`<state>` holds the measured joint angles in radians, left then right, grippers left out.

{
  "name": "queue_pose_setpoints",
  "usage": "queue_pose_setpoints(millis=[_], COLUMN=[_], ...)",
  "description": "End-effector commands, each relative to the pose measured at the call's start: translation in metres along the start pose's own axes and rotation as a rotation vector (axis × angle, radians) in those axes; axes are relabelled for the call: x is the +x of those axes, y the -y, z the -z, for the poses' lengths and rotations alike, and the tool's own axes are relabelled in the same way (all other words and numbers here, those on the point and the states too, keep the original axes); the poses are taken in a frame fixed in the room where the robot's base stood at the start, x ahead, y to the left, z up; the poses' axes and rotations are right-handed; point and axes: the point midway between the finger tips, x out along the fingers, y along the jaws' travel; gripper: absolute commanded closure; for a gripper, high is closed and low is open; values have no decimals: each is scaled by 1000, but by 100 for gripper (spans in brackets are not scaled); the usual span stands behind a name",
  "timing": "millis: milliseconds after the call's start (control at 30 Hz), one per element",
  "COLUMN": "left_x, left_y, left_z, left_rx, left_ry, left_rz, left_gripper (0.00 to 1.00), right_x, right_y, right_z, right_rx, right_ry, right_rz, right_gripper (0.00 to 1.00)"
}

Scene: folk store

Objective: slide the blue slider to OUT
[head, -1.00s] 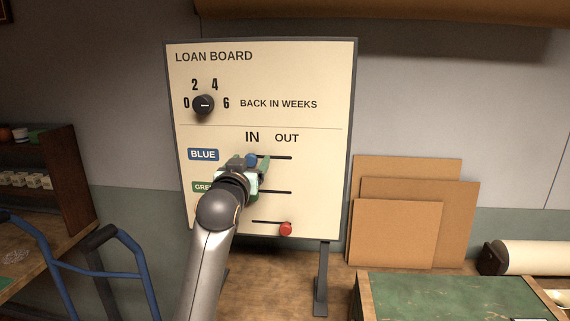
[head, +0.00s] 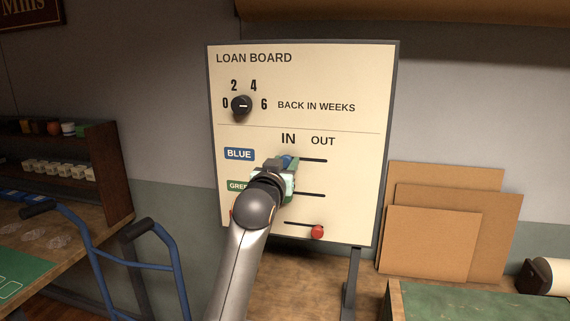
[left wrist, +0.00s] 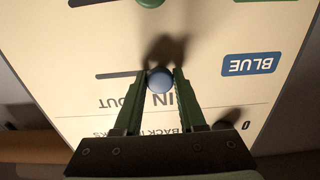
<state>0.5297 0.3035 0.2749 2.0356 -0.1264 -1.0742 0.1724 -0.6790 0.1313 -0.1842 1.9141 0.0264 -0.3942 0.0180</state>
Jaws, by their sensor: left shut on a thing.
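The loan board (head: 350,75) stands upright with IN and OUT labels above its slots. The blue slider (head: 287,160) is a round knob under IN, at the left end of its slot, partly hidden by my left gripper (head: 286,165). In the left wrist view the blue slider (left wrist: 160,80) sits between the two green fingers of my left gripper (left wrist: 160,77), which is shut on it. The bare slot (left wrist: 121,74) runs from the knob to the OUT side. My right gripper is not in view.
The red slider (head: 317,232) is at the OUT end of the lowest slot. The green slider (left wrist: 150,2) shows at the wrist view's top edge. A black dial (head: 241,104) is above. Brown panels (head: 434,240) lean right of the board; a blue-framed trolley (head: 100,265) stands left.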

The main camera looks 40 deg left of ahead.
Motion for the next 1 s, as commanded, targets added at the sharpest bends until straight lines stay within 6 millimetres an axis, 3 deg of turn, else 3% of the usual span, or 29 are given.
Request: queue_pose_setpoints(millis=[267,1000], left_x=[0,0], left_y=[-5,-50], left_z=[-1,-2], left_rx=[-1,-1], left_ry=[2,4], left_rz=[-2,-2], left_gripper=[83,83], right_x=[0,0], right_y=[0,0], right_z=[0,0], right_rx=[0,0], right_ry=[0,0], right_rz=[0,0], right_gripper=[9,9])
